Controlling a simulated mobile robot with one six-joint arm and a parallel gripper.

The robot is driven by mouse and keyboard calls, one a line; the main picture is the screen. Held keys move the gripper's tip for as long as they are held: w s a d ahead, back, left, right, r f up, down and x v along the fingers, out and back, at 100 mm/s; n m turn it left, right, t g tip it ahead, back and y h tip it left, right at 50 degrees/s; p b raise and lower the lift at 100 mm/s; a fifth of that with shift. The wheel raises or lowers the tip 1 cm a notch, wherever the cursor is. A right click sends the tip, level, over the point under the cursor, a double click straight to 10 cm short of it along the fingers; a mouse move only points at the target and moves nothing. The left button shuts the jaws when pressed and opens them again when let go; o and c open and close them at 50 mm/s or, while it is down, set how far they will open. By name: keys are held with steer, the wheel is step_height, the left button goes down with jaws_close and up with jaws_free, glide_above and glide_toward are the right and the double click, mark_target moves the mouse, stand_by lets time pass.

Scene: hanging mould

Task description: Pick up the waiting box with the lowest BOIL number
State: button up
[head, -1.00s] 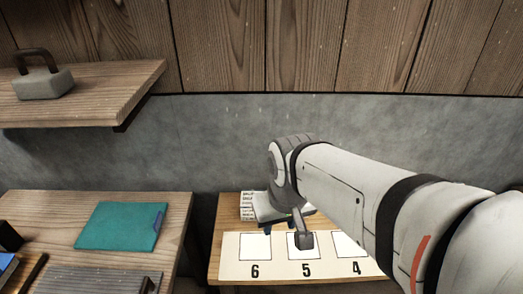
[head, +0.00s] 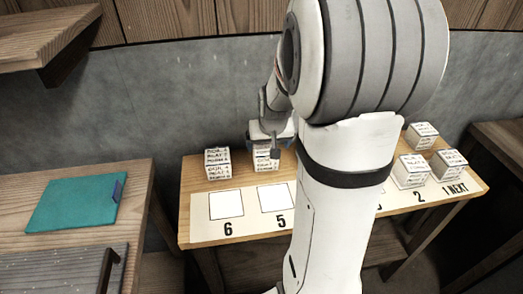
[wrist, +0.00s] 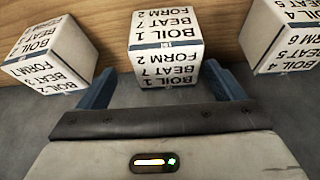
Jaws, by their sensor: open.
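In the wrist view a white box reading BOIL 1, BEAT 7, FORM 2 (wrist: 165,47) is in the middle, its near part between the fingertips of my open gripper (wrist: 160,78). A box reading BOIL 2 (wrist: 48,55) is at left. Another box (wrist: 285,35) is cut off at right; its BOIL number looks like 4. In the head view my gripper (head: 272,148) is at a box (head: 265,163) in the back row, behind slot 5. Another waiting box (head: 217,163) stands to its left and one (head: 423,135) at the far right. My arm hides the middle of the row.
A numbered white strip (head: 250,228) runs along the front of the wooden table (head: 200,181). Slots 6 and 5 are empty; boxes stand on slot 2 (head: 410,172) and slot 1 NEXT (head: 449,165). A grey wall is close behind. A teal folder (head: 75,203) lies on the left bench.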

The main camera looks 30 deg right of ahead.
steer(key=x, duration=0.2)
steer(key=a+x, duration=0.1)
steer(key=x, duration=0.1)
steer(key=shift+f, duration=0.5)
steer(key=shift+w+d+f, duration=0.1)
steer(key=shift+f, duration=0.25)
steer(key=c, duration=1.2)
